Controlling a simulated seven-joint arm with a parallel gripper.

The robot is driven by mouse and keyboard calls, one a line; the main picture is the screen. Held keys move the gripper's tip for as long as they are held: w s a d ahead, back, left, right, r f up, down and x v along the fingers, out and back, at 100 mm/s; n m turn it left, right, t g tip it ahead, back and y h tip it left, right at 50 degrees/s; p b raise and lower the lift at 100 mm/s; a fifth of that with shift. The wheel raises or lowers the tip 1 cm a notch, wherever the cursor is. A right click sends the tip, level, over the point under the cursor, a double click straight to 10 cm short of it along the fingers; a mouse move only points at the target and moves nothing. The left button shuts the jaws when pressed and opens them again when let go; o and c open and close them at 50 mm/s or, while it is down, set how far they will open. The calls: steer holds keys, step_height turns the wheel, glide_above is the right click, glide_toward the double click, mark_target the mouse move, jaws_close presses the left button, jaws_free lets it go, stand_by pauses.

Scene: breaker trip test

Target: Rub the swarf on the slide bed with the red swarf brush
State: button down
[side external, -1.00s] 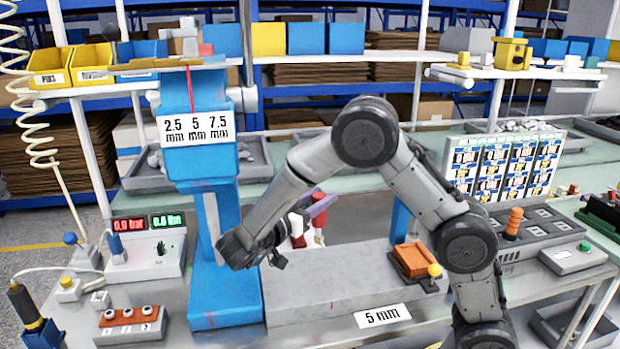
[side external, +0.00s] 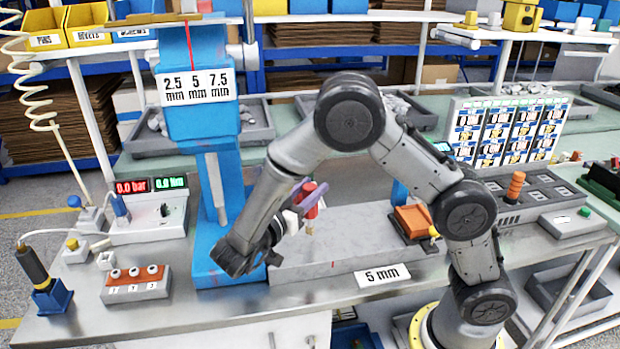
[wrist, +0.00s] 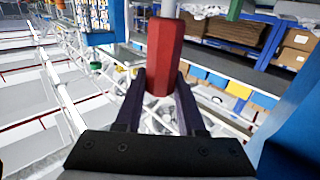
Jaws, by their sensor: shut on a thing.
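The red swarf brush (wrist: 164,55) has a faceted red handle and stands between the two dark purple fingers of my gripper (wrist: 160,88) in the wrist view. My gripper is shut on it. In the side view my gripper (side external: 308,192) holds the brush (side external: 312,204) roughly upright, with a tan tip pointing down. The tip shows in front of or over the grey slide bed (side external: 350,245); I cannot tell whether it touches. I cannot make out the swarf.
A blue column (side external: 213,265) with a scale sign stands close left of my wrist. An orange block (side external: 413,221) sits at the bed's right end. A "5 mm" label (side external: 382,274) is at the bed's front. A push-button box (side external: 136,284) stands front left.

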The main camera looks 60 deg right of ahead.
step_height(320, 180, down, 3)
steer(key=shift+r, duration=0.2)
steer(key=shift+s+d+f, duration=0.2)
steer(key=shift+f, duration=0.1)
steer(key=shift+s+d, duration=2.55)
steer(key=shift+w+a, duration=2.75)
steer(key=shift+r, duration=4.05)
